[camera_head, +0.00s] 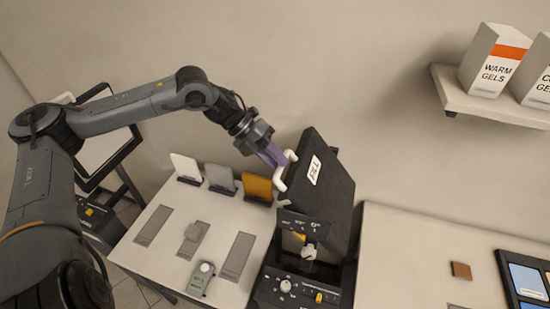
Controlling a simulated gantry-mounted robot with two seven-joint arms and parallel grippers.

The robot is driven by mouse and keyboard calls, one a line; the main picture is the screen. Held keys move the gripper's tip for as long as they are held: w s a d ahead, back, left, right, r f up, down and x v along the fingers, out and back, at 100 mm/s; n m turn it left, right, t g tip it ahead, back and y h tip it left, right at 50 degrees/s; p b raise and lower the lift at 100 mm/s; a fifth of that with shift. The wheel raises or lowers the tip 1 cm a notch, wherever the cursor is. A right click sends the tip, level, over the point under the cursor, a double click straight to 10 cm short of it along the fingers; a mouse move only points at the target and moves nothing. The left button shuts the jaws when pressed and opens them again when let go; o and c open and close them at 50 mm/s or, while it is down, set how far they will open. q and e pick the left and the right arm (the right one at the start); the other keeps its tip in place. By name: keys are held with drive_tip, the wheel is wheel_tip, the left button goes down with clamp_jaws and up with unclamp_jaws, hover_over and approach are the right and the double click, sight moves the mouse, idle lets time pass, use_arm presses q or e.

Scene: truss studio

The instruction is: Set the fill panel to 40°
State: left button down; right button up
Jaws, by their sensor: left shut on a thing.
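The fill panel (328,197) is a dark slab with a white FILL label, tilted above a dark base. A white handle (283,179) stands out from its left edge. My left gripper (277,156) has purple fingers and is shut on the upper end of this handle. Its fingertips partly hide the handle. An angle scale (301,224) with small marks, too small to read surely, sits below the panel, with an orange pointer (299,236) and a pale knob (309,252). My right gripper is not in view.
White, grey and orange cards (257,187) stand at the back of the left table (212,240). A small grey-green meter (202,279) lies near its front. A control box (288,288) sits below the panel. A shelf (485,108) holds gel boxes. The right table (405,242) is mostly clear.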

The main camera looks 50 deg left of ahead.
use_arm(q)
drive_tip(key=shift+s+a+f, duration=0.1)
drive_tip(key=shift+a+f, duration=0.1)
drive_tip(key=shift+f, duration=0.3)
drive_tip(key=c, duration=1.1)
unclamp_jaws()
drive_tip(key=shift+c, duration=0.2)
drive_tip(key=shift+o, duration=0.4)
drive_tip(key=shift+s, duration=0.1)
drive_tip(key=shift+r, duration=0.15)
drive_tip(key=shift+r, duration=0.15)
drive_tip(key=b+v, duration=0.5)
drive_tip(key=v, duration=0.5)
drive_tip(key=shift+a+r+b, duration=0.25)
drive_tip(key=shift+b, duration=0.15)
